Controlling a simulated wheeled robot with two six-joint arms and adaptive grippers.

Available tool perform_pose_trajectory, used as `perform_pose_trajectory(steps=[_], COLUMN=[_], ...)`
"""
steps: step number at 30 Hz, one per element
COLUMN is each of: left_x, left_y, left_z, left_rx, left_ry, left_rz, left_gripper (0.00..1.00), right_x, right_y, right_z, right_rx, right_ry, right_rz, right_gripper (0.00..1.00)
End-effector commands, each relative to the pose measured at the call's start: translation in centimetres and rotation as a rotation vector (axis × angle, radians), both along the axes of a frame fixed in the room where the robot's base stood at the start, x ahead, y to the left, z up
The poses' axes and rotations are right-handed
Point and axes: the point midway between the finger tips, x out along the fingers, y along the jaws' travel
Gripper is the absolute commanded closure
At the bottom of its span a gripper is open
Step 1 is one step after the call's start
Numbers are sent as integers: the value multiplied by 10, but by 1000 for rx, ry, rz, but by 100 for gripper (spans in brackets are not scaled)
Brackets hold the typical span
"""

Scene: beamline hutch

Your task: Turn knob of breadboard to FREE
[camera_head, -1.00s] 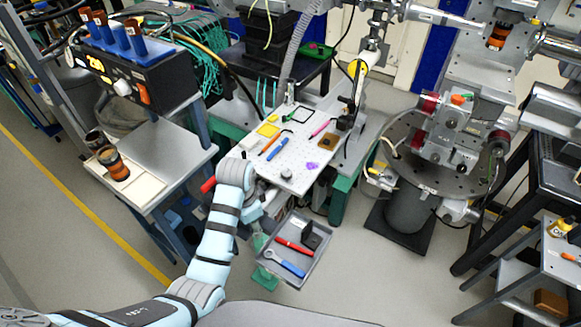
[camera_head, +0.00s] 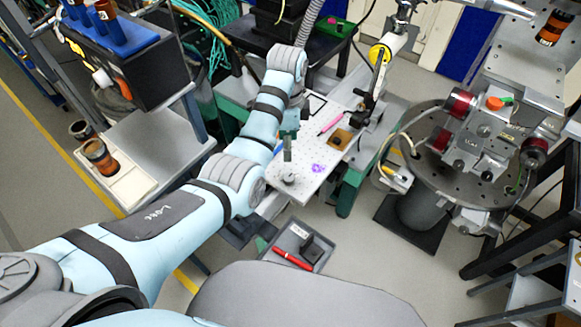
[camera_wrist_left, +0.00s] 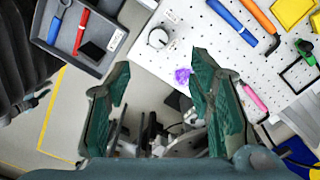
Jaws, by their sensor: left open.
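The white perforated breadboard (camera_head: 309,171) lies on a green-legged stand in the middle of the head view. Its round grey knob (camera_head: 289,179) sits near the board's front corner. The knob also shows in the left wrist view (camera_wrist_left: 158,38), upper middle; its marking is too small to read. My left gripper (camera_head: 288,146) hangs over the board, just behind the knob in the head view. In the left wrist view my left gripper (camera_wrist_left: 161,63) has its green fingers apart with nothing between them, and the knob is beyond the fingertips. My right gripper does not show.
A grey tray (camera_head: 325,262) with a red tool hangs in front of the board. A purple patch (camera_wrist_left: 182,76), a pink pen (camera_head: 331,124) and a brown block (camera_head: 340,138) lie on the board. A round perforated table (camera_head: 425,178) with equipment stands at the right.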

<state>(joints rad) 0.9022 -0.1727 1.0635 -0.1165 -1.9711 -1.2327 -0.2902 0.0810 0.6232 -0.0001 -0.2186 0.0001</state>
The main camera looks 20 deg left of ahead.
Motion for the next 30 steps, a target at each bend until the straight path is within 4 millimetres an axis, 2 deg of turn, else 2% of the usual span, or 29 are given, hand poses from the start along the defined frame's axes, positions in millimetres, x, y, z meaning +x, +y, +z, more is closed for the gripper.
perform_pose_trajectory(steps=[7, 12, 16, 21, 29, 30], left_x=[0, 0, 0, 0, 0, 0], left_y=[-2, -1, 0, 0, 0, 0], left_z=[-55, -98, -123, -136, -136, -136], left_rx=[0, -1, 0, -1, -1, -1], left_ry=[5, 3, 2, 0, -1, -1], left_rz=[-3, 0, 1, 2, 3, 3], left_gripper=[52, 52, 52, 52, 52, 58], right_x=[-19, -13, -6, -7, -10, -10], right_y=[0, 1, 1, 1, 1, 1], right_z=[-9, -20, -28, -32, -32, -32], right_rx=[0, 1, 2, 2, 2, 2], right_ry=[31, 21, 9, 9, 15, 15], right_rz=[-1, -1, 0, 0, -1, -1], right_gripper=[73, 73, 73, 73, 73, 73])
